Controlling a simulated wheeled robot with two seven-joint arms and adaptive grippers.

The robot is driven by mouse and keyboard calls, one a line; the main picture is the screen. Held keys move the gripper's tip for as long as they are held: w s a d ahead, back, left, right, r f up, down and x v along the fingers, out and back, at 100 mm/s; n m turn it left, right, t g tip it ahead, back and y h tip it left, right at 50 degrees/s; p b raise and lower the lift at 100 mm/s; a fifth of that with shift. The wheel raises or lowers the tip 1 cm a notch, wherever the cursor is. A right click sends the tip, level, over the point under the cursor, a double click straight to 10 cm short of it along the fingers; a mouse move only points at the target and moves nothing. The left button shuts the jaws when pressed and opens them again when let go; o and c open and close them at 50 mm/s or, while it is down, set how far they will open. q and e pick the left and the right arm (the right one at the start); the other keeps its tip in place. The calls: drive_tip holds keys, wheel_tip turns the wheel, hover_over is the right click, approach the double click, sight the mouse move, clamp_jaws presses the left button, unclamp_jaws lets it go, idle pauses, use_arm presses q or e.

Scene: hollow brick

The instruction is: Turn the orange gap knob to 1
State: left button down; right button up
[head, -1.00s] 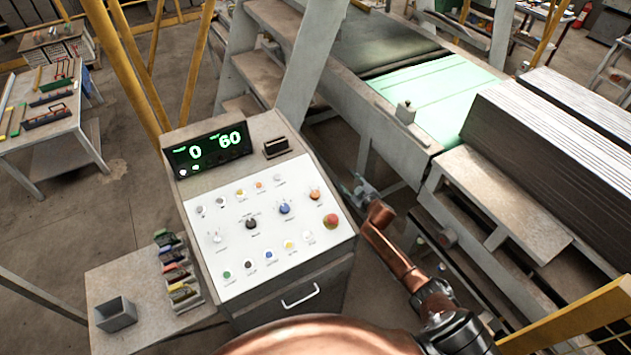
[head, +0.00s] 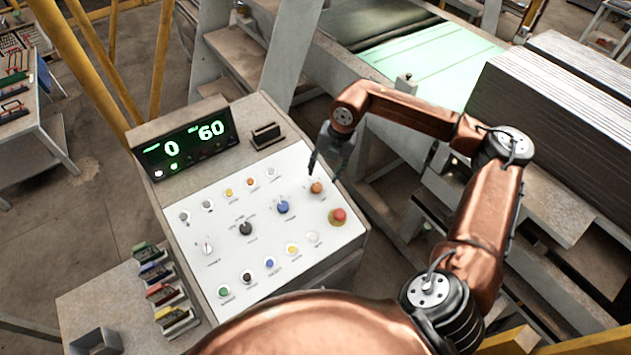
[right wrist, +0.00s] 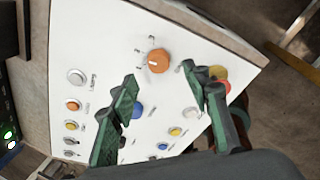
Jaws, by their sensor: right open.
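The orange gap knob (head: 317,188) sits at the upper right of the white control panel (head: 205,226), just above the red button. In the right wrist view the orange knob (right wrist: 158,61) shows a pale pointer line, with small marks around its upper left. My right gripper (head: 322,172) hangs over the panel's right edge, close to the knob. In the right wrist view its two green fingers (right wrist: 162,92) are apart and empty, and the knob lies beyond the gap between the tips, not touched. My left gripper is not in view.
A red button (head: 338,216) stands just below the orange knob. A blue knob (head: 283,207), a black knob (head: 246,228) and several small buttons share the panel. A display (head: 186,146) reads 0 and 60. A conveyor (head: 430,60) lies behind.

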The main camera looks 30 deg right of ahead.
sight(318, 186)
drive_tip(key=f, duration=0.2)
drive_tip(key=a+f+p, duration=0.1)
drive_tip(key=f, duration=0.1)
drive_tip(key=w+f, duration=0.1)
drive_tip(key=shift+a+f+p, duration=0.15)
drive_tip(key=shift+f+p, duration=0.15)
drive_tip(key=shift+f, duration=0.1)
drive_tip(key=shift+a+f, duration=0.1)
drive_tip(key=shift+f, duration=0.45)
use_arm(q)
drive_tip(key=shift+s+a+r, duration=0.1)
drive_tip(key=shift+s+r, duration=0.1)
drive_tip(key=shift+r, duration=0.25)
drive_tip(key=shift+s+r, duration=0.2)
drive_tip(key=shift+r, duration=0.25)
use_arm(e)
drive_tip(key=c, duration=1.2)
